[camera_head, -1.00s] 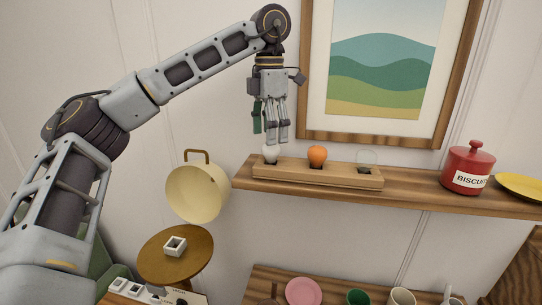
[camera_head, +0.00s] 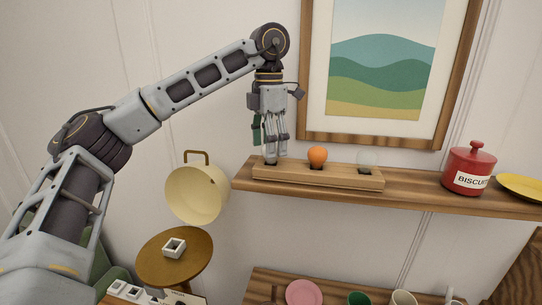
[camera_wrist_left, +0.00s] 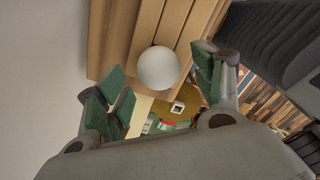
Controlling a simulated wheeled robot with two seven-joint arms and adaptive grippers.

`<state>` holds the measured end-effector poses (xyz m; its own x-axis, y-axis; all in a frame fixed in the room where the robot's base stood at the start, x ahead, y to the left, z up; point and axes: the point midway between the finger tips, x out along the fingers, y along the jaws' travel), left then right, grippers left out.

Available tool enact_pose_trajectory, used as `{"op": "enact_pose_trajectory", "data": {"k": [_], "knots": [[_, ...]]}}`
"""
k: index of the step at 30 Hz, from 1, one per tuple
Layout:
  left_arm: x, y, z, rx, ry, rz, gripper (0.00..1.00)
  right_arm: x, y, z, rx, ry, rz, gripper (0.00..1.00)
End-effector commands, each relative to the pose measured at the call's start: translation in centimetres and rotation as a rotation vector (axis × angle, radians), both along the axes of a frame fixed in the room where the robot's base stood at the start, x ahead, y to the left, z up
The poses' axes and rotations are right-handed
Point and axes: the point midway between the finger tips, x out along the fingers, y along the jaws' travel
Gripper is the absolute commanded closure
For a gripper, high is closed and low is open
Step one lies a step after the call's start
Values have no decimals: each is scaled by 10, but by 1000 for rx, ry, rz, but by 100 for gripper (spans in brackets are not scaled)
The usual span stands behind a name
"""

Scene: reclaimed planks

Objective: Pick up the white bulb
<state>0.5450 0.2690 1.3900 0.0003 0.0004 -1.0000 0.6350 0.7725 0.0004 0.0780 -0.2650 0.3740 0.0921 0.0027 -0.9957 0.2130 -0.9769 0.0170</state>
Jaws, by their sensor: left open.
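The white bulb (camera_wrist_left: 158,67) is a round white ball in the left wrist view, between the green-padded fingers of my open left gripper. A gap shows on each side, so the pads are apart from it. In the head view my left gripper (camera_head: 272,155) points straight down at the left end of the wooden holder (camera_head: 345,180), and its fingers hide most of the bulb there. An orange bulb (camera_head: 317,155) stands in the middle of the holder and a clear bulb (camera_head: 367,159) at its right. My right gripper is in neither view.
The holder sits on a wall shelf (camera_head: 420,197) below a framed picture (camera_head: 375,85). A red biscuit jar (camera_head: 468,170) and a yellow plate (camera_head: 522,186) are further right. A cream pan (camera_head: 195,195) hangs left of the shelf, above a round table (camera_head: 160,267).

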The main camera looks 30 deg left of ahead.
Motion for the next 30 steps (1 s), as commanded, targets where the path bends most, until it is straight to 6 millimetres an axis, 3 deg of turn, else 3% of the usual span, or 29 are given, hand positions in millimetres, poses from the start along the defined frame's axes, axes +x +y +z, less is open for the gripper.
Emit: {"op": "enact_pose_trajectory", "data": {"k": [9,25,30], "knots": [[0,0,-22,-1,1,-1,32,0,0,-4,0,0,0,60],[0,0,-23,-1,1,0,32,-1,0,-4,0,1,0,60],[0,0,-23,-1,1,-1,52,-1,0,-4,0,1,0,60]]}}
